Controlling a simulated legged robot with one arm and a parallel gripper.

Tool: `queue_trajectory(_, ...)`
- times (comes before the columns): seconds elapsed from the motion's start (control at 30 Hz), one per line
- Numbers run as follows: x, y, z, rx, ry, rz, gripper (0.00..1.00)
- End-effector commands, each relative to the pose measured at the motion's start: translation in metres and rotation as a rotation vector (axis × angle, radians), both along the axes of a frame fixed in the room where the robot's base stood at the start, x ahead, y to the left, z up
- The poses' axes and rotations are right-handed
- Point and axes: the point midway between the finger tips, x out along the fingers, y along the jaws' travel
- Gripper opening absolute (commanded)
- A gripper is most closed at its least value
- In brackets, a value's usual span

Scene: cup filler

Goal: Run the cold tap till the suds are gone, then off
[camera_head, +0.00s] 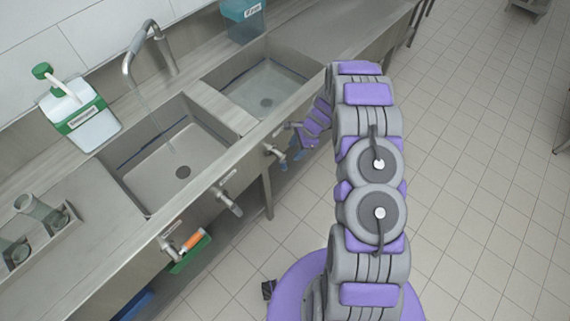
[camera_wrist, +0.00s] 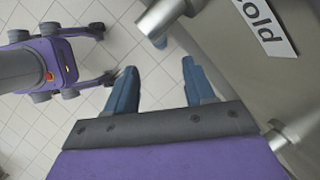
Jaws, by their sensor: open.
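A curved faucet (camera_head: 150,45) stands behind the sink, with a thin stream of water (camera_head: 158,128) falling into the left basin (camera_head: 150,182). I cannot make out suds around that basin's drain. A metal tap (camera_head: 272,151) on the sink's front is beside my gripper (camera_head: 292,160). In the wrist view, a metal tap part (camera_wrist: 165,17) lies just beyond the fingers, near a white label (camera_wrist: 268,24) with "old" legible. My gripper (camera_wrist: 158,78) is open, with nothing between its blue fingers. It is apart from the tap.
Two more front taps (camera_head: 228,201) (camera_head: 172,243) project to the left. The right basin (camera_head: 262,88) holds what looks like shallow water. A green-topped dispenser (camera_head: 90,122) and glasses in a tray (camera_head: 72,216) stand on the counter.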

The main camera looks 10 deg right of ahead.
Motion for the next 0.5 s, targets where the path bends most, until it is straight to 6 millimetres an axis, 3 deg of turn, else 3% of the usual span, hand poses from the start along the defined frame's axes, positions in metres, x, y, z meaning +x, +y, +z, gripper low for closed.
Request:
queue_trajectory(0.2,0.000,0.020,-0.044,0.002,0.005,0.003,0.54)
queue_trajectory(0.5,0.005,0.032,-0.089,0.007,0.000,-0.001,0.54)
